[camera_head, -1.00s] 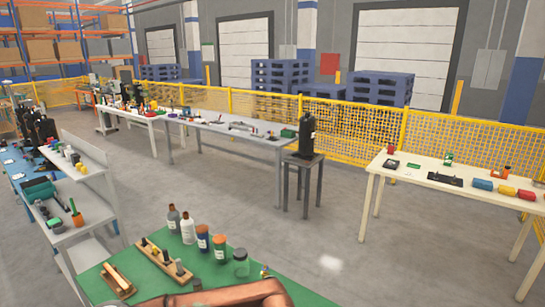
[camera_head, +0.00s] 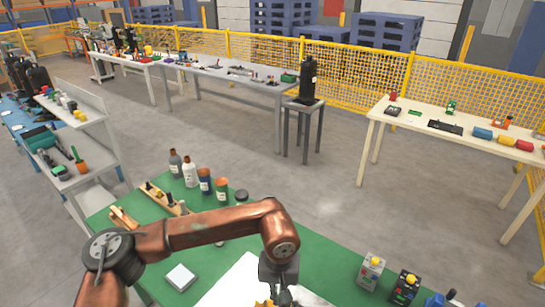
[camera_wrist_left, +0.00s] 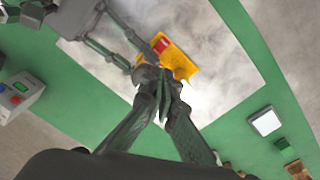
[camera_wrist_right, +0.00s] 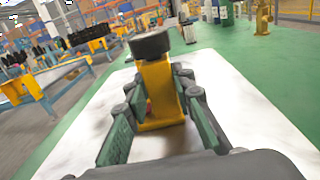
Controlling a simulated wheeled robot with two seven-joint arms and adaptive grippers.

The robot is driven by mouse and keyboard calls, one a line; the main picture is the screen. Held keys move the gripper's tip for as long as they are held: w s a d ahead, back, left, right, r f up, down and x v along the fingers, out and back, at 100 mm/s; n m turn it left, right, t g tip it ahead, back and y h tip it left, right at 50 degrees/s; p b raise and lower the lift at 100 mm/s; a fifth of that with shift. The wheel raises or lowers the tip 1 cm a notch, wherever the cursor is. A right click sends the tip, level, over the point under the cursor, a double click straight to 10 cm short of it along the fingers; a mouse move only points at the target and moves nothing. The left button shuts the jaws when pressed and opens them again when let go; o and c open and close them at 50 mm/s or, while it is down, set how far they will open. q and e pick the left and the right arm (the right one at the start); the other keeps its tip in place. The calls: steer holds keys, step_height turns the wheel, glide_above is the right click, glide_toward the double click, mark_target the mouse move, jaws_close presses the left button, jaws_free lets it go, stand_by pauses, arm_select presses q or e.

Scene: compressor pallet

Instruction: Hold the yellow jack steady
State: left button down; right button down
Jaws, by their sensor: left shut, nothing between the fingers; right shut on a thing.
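The yellow jack (camera_wrist_right: 160,95) stands on a white sheet (camera_wrist_right: 235,110) in the right wrist view, with a dark round piece on its top. My right gripper (camera_wrist_right: 158,108) has its fingers on both sides of the jack, shut on it. The left wrist view shows the jack (camera_wrist_left: 182,62) from above, with a red part on it. My left gripper (camera_wrist_left: 163,88) is shut and empty, its tips close to the jack; contact is unclear. In the head view my left gripper (camera_head: 283,284) points down, and only a bit of the jack (camera_head: 263,303) shows at the bottom edge.
The green table (camera_head: 325,262) carries several bottles (camera_head: 190,173) and a wooden holder (camera_head: 165,198) at its back left. A white square block (camera_head: 181,277) lies left of the sheet. Small boxes with buttons (camera_head: 371,271) stand to the right.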

mark_target(286, 306)
arm_select(q)
steer(key=d+f, duration=0.3)
steer(key=f, duration=0.3)
steer(key=shift+d, duration=0.15)
stand_by(0.7)
steer(key=shift+w, duration=0.2)
stand_by(0.4)
steer(key=shift+a, duration=1.15)
steer(key=shift+w+a, duration=0.2)
steer(key=shift+a, duration=0.2)
